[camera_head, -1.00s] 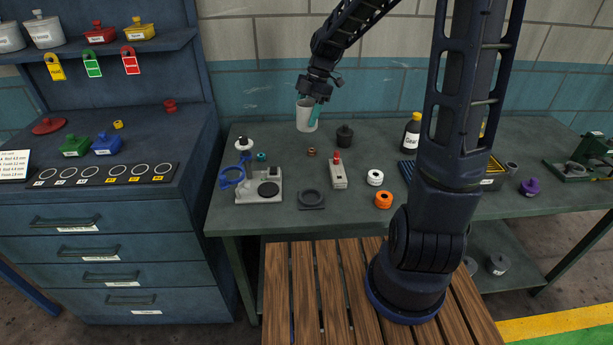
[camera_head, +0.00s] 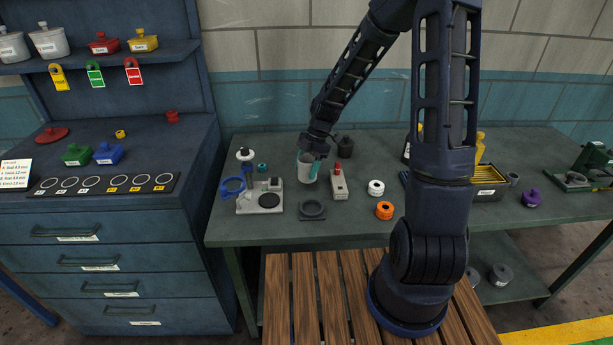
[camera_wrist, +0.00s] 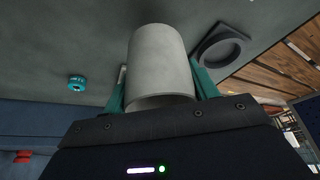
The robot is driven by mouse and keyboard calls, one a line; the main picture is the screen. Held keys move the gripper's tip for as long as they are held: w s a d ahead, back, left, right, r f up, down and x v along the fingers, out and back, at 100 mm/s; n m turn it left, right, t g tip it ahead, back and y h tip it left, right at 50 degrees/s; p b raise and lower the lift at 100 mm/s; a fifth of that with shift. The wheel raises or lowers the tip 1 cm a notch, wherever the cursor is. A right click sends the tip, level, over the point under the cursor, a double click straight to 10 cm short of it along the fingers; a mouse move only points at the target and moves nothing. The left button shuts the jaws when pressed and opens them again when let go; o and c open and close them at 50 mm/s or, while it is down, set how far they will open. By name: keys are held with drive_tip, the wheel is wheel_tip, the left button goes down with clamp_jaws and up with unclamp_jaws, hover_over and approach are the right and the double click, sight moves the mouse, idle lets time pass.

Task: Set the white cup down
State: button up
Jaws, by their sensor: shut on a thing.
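The white cup (camera_head: 305,172) is over the workbench, between the blue-and-grey fixture and the grey device with the red knob. In the wrist view the cup (camera_wrist: 160,62) sits between the two teal fingers of my gripper (camera_wrist: 160,88), one on each side. The cup looks about upright in the head view. I cannot tell whether its base touches the bench top.
A dark square ring block (camera_head: 312,210) stands just in front of the cup. The grey fixture (camera_head: 260,199) is to the left and the red-knobbed device (camera_head: 339,186) close to the right.

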sight(307, 175)
drive_tip(key=shift+f, duration=1.9)
drive_tip(key=shift+f, duration=0.1)
drive_tip(key=o, duration=1)
drive_tip(key=shift+c, duration=0.2)
drive_tip(key=v, duration=1.2)
drive_tip(key=s+d+r+m+t+h, duration=0.2)
drive_tip(key=s+d+r+m+t, duration=0.1)
drive_tip(key=s+d+r+m, duration=0.6)
drive_tip(key=s+d+r+m+t+h, duration=0.1)
drive_tip(key=s+d+r+m+t, duration=0.3)
drive_tip(key=s+d+r+m, duration=0.5)
drive_tip(key=s+r+m, duration=0.2)
drive_tip(key=s+m, duration=0.2)
drive_tip(key=m, duration=0.3)
drive_tip(key=shift+s+d+h, duration=0.25)
drive_tip(key=shift+s+h, duration=0.05)
drive_tip(key=shift+h, duration=0.1)
